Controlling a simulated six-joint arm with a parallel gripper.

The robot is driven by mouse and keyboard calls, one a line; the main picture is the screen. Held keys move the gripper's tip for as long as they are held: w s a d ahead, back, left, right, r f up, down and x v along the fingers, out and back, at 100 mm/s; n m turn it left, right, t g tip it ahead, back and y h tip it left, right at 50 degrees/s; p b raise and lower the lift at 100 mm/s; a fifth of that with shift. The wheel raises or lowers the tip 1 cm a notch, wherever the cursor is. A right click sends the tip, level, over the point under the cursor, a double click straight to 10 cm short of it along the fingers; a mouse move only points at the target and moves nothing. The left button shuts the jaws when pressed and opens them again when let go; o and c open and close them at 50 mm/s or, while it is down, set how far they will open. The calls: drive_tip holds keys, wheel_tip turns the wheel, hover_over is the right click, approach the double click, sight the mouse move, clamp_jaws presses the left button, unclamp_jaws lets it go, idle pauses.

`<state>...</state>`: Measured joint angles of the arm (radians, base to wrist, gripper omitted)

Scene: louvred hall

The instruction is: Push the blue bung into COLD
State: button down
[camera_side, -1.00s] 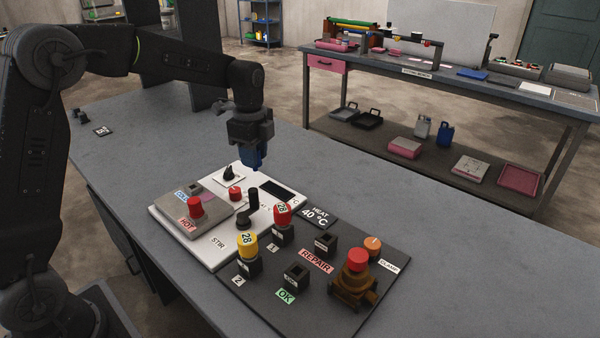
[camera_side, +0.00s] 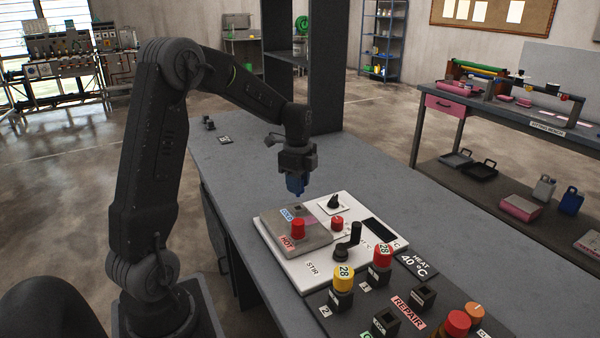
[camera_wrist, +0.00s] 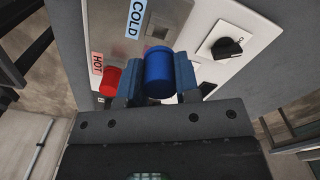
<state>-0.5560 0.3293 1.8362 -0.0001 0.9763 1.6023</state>
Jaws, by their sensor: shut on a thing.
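My gripper (camera_side: 297,178) is shut on the blue bung (camera_side: 298,189) and holds it, pointing down, above the back of the grey block (camera_side: 318,238). In the wrist view the bung (camera_wrist: 158,70) sits between the two fingers. The COLD label (camera_side: 287,215) lies on the block, with a dark square socket (camera_side: 297,208) beside it, just below the bung's lower end. The wrist view also shows the COLD label (camera_wrist: 136,18) and socket (camera_wrist: 160,30). The bung appears apart from the block.
A white STIR panel (camera_side: 318,268) carries a black knob (camera_side: 335,203), a red button (camera_side: 337,223) and a black upright lever (camera_side: 354,236). Yellow-capped (camera_side: 344,279) and red-capped (camera_side: 382,256) posts stand nearer. The bench left of the block is clear.

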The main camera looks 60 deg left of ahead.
sight(298, 196)
drive_tip(key=shift+f, duration=1.65)
drive_tip(key=shift+f, duration=0.15)
drive_tip(key=shift+f, duration=0.6)
drive_tip(key=c, duration=0.8)
unclamp_jaws()
drive_tip(key=shift+o, duration=0.2)
drive_tip(key=shift+r, duration=0.1)
drive_tip(key=shift+r, duration=2.5)
drive_tip(key=shift+r, duration=0.1)
